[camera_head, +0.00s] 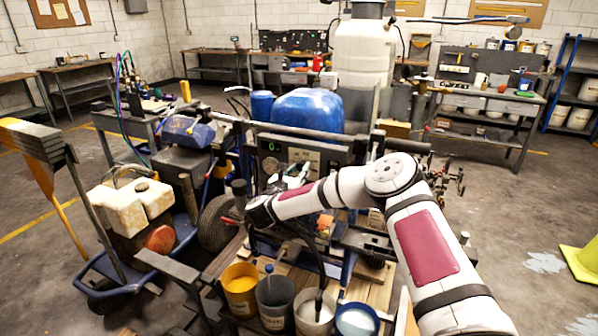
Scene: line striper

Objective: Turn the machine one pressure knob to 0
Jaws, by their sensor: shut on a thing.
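The line striper machine stands in the middle of the view, with a blue tank (307,108) on top. Its control panel (325,157) faces me, with a small green-lit display (272,146) and a round gauge (270,165) on the left part. My white and dark red arm reaches in from the lower right and bends back to the panel's lower front. My gripper (291,177) is at the panel's lower edge, shut on what appears to be the pressure knob. The knob itself is hidden by the gripper and wrist, so its setting cannot be read.
Several buckets, including a yellow one (240,289), stand in front below my arm. A cart with a cream jug (130,205) is at the left. A large white tank (363,55) rises behind. A yellow wet-floor-like sign (582,262) stands at right; floor there is mostly clear.

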